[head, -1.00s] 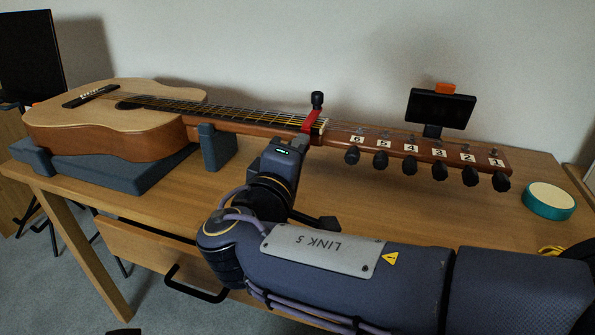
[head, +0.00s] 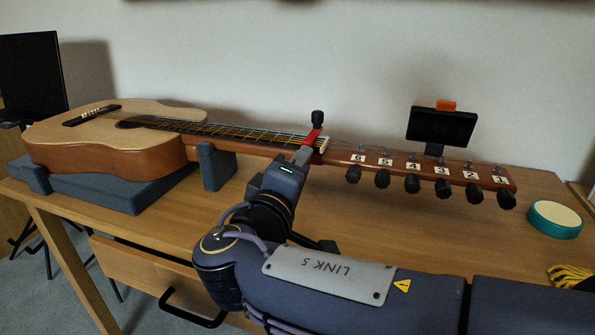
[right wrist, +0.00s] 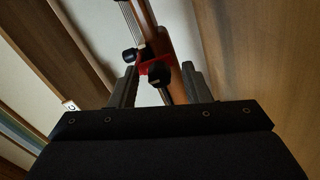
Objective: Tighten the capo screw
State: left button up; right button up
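The guitar (head: 110,140) lies with its neck running right to the headstock (head: 400,165). A red capo (head: 312,136) sits on the neck near the nut, with a black screw knob (head: 317,118) standing above it. My right gripper (head: 304,152) is at the capo from the front, below the knob. In the right wrist view its two fingers are apart (right wrist: 158,85), with the red capo (right wrist: 146,69) and a black knob (right wrist: 159,77) between or just beyond them; contact cannot be told. Another black part (right wrist: 129,55) shows beside the capo. My left gripper is out of view.
Blue-grey supports (head: 120,190) hold the guitar on the wooden table (head: 440,235). A black clip-on tuner (head: 441,126) and several tuning pegs (head: 412,185) line the headstock. A teal roll (head: 555,219) lies at the right. The table behind the headstock is partly clear.

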jog(key=p+v, duration=0.2)
jog(key=v, duration=0.6)
jog(key=shift+w, duration=0.1)
